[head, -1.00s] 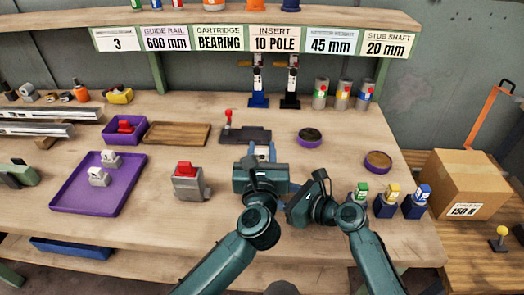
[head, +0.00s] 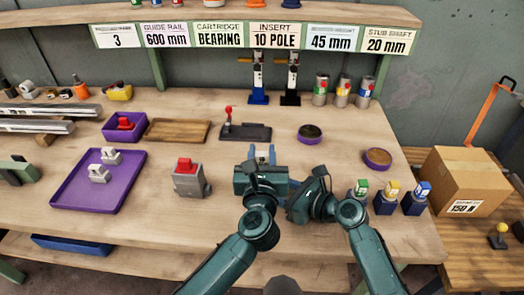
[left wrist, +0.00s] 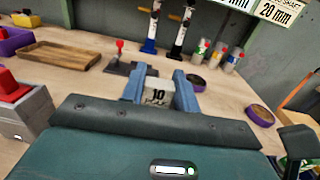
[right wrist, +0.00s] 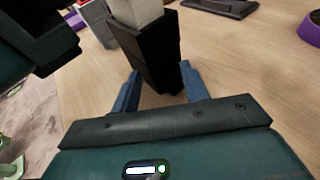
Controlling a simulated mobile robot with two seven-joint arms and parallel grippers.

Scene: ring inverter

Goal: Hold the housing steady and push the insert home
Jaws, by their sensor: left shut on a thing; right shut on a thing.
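My left gripper (left wrist: 158,86) is shut on a pale block (left wrist: 158,97) whose face reads 10, with smaller print below. In the head view this gripper (head: 262,154) is over the front middle of the table. My right gripper (right wrist: 160,76) is shut on a dark block (right wrist: 148,52), its blue fingers on either side of the lower part. A pale piece (right wrist: 136,10) shows at the top of the dark block. How far the two parts sit together cannot be told. In the head view my right gripper's fingertips are hidden; its body is close beside the left one.
A grey block with a red top (head: 188,180) stands left of my grippers. A purple tray (head: 75,200) holds small white parts. A black fixture with a red knob (head: 247,132) lies behind. Open table lies between.

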